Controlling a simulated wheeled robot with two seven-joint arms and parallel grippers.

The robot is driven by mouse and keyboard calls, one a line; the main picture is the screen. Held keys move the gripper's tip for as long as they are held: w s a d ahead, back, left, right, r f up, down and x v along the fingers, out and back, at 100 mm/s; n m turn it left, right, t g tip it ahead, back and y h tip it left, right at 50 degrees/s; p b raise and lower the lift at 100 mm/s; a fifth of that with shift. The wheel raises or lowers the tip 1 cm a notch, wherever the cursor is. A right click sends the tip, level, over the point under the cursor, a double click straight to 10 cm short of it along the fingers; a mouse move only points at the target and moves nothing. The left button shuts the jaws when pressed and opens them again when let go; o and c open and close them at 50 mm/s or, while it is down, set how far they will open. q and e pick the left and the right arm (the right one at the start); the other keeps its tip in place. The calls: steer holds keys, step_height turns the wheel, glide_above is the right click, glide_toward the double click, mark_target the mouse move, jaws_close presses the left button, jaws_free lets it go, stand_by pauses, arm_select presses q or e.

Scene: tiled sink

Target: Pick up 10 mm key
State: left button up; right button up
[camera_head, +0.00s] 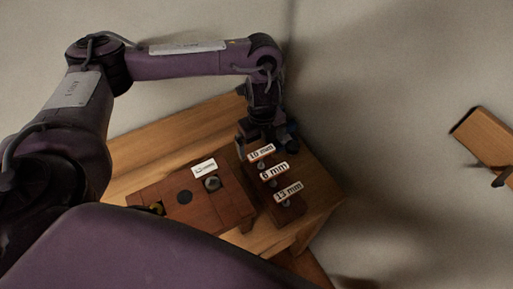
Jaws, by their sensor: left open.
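The 10 mm key's white label (261,152) stands at the far end of a dark wooden rack. The 6 mm label (273,170) and the 13 mm label (288,192) follow nearer to me on the same rack. My left gripper (257,138) is open and points down at the far end of the rack, right behind the 10 mm label. The 10 mm key itself is mostly hidden by the label and the gripper, and I cannot tell whether the fingers touch it. My right gripper is not in view.
A reddish wooden block (226,212) with a white label, a dark round hole and a grey fitting sits left of the rack. Both stand on a light wooden table (150,153). A wooden piece (488,138) shows at the right edge. The table's right edge is close to the rack.

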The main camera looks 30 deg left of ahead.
mark_target(261, 151)
arm_select(q)
steer(key=shift+s+d+f, duration=0.2)
steer(key=shift+d+f, duration=0.15)
steer(key=shift+f, duration=0.6)
steer(key=f, duration=0.3)
steer(key=f+b, duration=0.1)
steer(key=shift+w+a+f, duration=0.15)
steer(key=shift+w+a, duration=0.1)
steer(key=shift+a, duration=0.1)
steer(key=shift+f, duration=0.25)
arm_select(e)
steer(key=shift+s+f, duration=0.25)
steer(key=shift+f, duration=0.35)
arm_select(q)
steer(key=c, duration=0.9)
steer(key=shift+c, duration=0.7)
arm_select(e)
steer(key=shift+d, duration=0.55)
arm_select(q)
steer(key=shift+r, duration=0.1)
